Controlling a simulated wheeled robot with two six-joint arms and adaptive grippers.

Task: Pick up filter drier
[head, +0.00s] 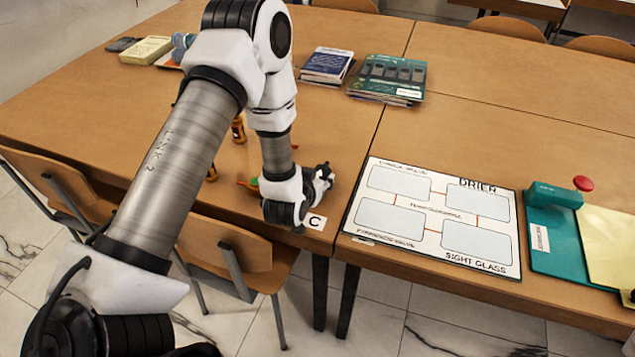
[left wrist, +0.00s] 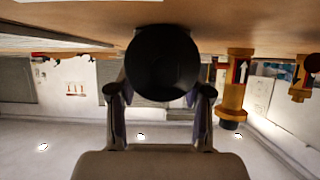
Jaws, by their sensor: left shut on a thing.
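In the head view the gripper and arm hide most of the held thing. My right gripper is not in view.
Brass fittings (head: 238,130) stand behind my left arm; one with an arrow label (left wrist: 235,85) shows beside the fingers. A white diagram board (head: 430,216) lies to the right, then a teal device (head: 553,195) with a red knob. Books (head: 388,79) lie farther back. Chairs (head: 235,250) stand in front.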

